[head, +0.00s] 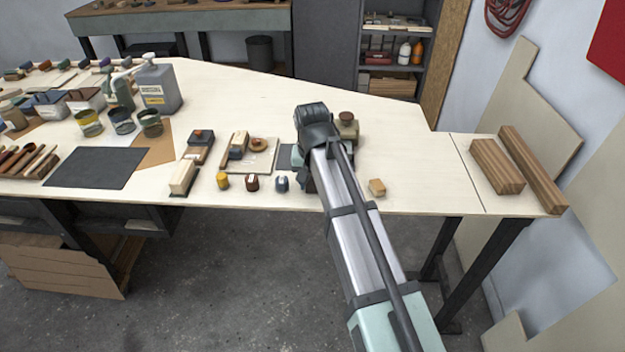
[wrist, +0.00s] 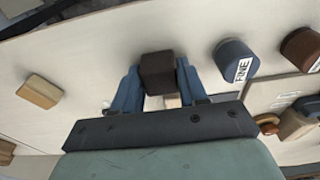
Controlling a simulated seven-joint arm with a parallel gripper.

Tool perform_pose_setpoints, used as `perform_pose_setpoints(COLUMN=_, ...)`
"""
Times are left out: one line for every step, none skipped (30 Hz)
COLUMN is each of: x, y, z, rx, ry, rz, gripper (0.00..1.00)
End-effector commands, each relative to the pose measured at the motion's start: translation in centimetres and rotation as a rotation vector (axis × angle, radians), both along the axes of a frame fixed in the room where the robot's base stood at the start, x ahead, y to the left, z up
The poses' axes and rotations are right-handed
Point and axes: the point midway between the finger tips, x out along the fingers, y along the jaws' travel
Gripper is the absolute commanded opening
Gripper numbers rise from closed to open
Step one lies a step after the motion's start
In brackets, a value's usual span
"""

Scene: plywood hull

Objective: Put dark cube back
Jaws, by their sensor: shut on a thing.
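The dark brown cube (wrist: 158,74) is between the blue fingers of my gripper (wrist: 158,84) in the wrist view. The gripper is shut on it, with one finger against each side. In the head view my arm reaches over the front part of the table, and its links hide the cube and most of the gripper. I cannot tell how high the cube is above the table top.
A light wooden block (head: 377,187) lies right of my arm. Timber (head: 497,166) lies far right.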

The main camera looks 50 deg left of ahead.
Motion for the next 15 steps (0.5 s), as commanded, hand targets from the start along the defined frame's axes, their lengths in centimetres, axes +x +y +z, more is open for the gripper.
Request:
perform_pose_setpoints(x=0.00, y=0.02, z=0.04, rx=0.000, ry=0.000, rz=0.000, gripper=0.18)
perform_pose_setpoints(x=0.01, y=0.02, z=0.04, rx=0.000, ry=0.000, rz=0.000, gripper=0.18)
perform_pose_setpoints(x=0.01, y=0.02, z=0.04, rx=0.000, ry=0.000, rz=0.000, gripper=0.18)
perform_pose_setpoints(x=0.01, y=0.02, z=0.04, rx=0.000, ry=0.000, rz=0.000, gripper=0.18)
perform_pose_setpoints(x=0.01, y=0.02, z=0.02, rx=0.000, ry=0.000, rz=0.000, gripper=0.18)
perform_pose_setpoints(x=0.01, y=0.01, z=-0.04, rx=0.000, ry=0.000, rz=0.000, gripper=0.18)
perform_pose_setpoints(x=0.01, y=0.01, z=-0.11, rx=0.000, ry=0.000, rz=0.000, gripper=0.18)
perform_pose_setpoints(x=0.00, y=0.00, z=-0.19, rx=0.000, ry=0.000, rz=0.000, gripper=0.18)
perform_pose_setpoints(x=0.00, y=0.00, z=-0.29, rx=0.000, ry=0.000, rz=0.000, gripper=0.18)
perform_pose_setpoints(x=0.01, y=0.01, z=-0.29, rx=0.000, ry=0.000, rz=0.000, gripper=0.44)
perform_pose_setpoints(x=0.01, y=0.02, z=-0.27, rx=0.000, ry=0.000, rz=0.000, gripper=0.47)
perform_pose_setpoints(x=0.01, y=0.02, z=-0.27, rx=0.000, ry=0.000, rz=0.000, gripper=0.51)
perform_pose_setpoints(x=0.01, y=0.02, z=-0.26, rx=0.000, ry=0.000, rz=0.000, gripper=0.54)
perform_pose_setpoints(x=0.01, y=0.02, z=-0.26, rx=0.000, ry=0.000, rz=0.000, gripper=0.57)
perform_pose_setpoints(x=0.01, y=0.02, z=-0.26, rx=0.000, ry=0.000, rz=0.000, gripper=0.60)
